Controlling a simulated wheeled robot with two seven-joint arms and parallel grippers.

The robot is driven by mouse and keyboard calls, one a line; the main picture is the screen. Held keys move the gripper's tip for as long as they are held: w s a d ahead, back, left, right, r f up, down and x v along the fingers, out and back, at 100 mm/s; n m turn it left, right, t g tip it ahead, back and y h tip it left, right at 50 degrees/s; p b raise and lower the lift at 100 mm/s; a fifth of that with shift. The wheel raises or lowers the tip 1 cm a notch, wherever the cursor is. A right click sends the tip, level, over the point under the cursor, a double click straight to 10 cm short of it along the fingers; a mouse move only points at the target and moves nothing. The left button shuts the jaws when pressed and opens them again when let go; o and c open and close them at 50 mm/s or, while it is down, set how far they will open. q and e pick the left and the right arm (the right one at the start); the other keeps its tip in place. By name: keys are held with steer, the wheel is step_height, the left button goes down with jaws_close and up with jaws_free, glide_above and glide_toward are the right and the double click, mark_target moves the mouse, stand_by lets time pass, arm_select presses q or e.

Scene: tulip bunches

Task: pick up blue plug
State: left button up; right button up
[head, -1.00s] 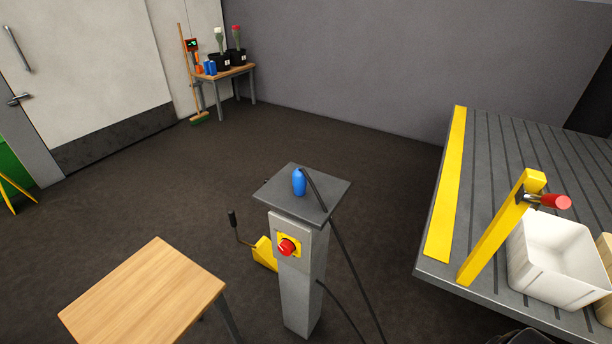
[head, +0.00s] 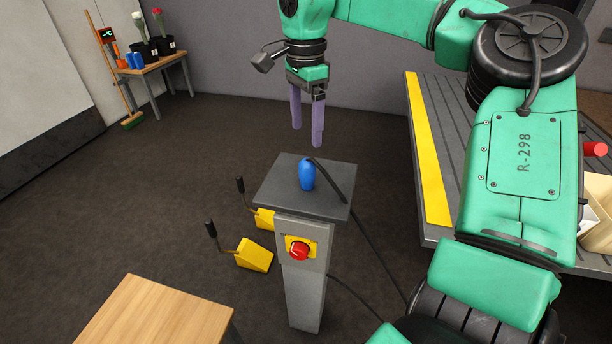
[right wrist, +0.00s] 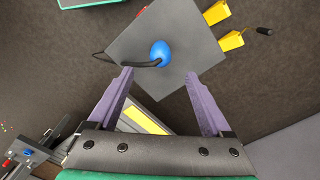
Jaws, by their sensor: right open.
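The blue plug (head: 307,174) stands upright on the grey top of a pedestal (head: 272,192), with a black cable running from its top over the edge. My right gripper (head: 308,138) hangs pointing down above the pedestal, its two purple fingers apart and empty. In the right wrist view the blue plug (right wrist: 160,53) shows from above, beyond the fingertips and roughly between the lines of the open fingers (right wrist: 160,76). The gripper does not touch the plug. My left gripper is not in view.
A red button (head: 299,250) is on the pedestal's front. Yellow pedals (head: 254,255) with black-tipped levers stand on the floor to its left. A wooden table (head: 155,315) is at the front left. A slatted platform with a yellow strip (head: 428,150) is at the right.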

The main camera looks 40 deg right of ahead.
mark_target(308, 174)
steer(key=f, duration=0.4)
steer(key=f+p, duration=0.1)
steer(key=f, duration=0.8)
steer(key=shift+d+f+p, duration=0.15)
steer(key=shift+d+p, duration=0.15)
steer(key=shift+p, duration=0.05)
jaws_close()
step_height(308, 174, up, 20)
